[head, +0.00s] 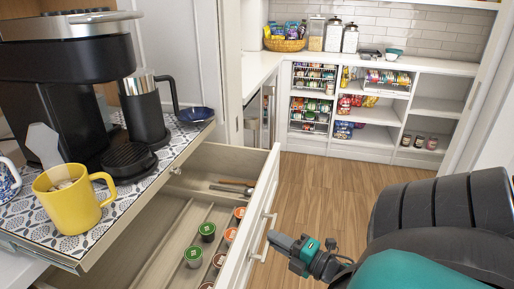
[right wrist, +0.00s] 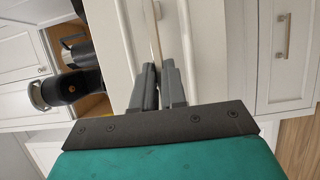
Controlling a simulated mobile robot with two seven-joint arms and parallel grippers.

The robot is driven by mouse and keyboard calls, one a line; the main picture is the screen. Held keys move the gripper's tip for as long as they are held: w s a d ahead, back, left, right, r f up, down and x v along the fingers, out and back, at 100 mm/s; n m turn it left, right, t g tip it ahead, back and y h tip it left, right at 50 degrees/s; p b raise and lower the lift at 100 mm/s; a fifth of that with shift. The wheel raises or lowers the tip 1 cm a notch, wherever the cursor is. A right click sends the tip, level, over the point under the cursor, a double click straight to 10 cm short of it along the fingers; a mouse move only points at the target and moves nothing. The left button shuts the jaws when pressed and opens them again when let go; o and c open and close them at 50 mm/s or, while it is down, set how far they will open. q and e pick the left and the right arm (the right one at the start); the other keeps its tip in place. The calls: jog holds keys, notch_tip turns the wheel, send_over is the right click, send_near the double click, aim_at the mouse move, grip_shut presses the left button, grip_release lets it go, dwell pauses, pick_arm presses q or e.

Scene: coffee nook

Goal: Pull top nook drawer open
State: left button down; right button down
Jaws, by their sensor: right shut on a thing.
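The top nook drawer (head: 257,218) stands pulled out below the counter in the head view, its inside showing. Coffee pods (head: 207,231) lie in its divided compartments, and a brown-handled utensil lies at its far end. The drawer's bar handle (head: 264,238) is on its white front. My right gripper (head: 279,240) is at this handle, shut on it. In the right wrist view, the two grey fingers (right wrist: 152,84) close together at the end of the thin handle (right wrist: 156,35). My left gripper is not in view.
A sliding tray (head: 172,158) above the drawer holds a coffee machine (head: 70,85), a black carafe (head: 143,112), a yellow mug (head: 75,198) and a blue bowl (head: 196,114). Pantry shelves (head: 370,110) stand at the back. The wooden floor (head: 320,190) right of the drawer is clear.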

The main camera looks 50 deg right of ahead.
jog(key=shift+s+d, duration=0.2)
jog(key=shift+s, duration=0.35)
jog(key=shift+s+d, duration=0.2)
jog(key=shift+s, duration=0.3)
jog(key=c, duration=1.2)
grip_release()
jog(key=s, duration=1.3)
jog(key=shift+w, duration=0.1)
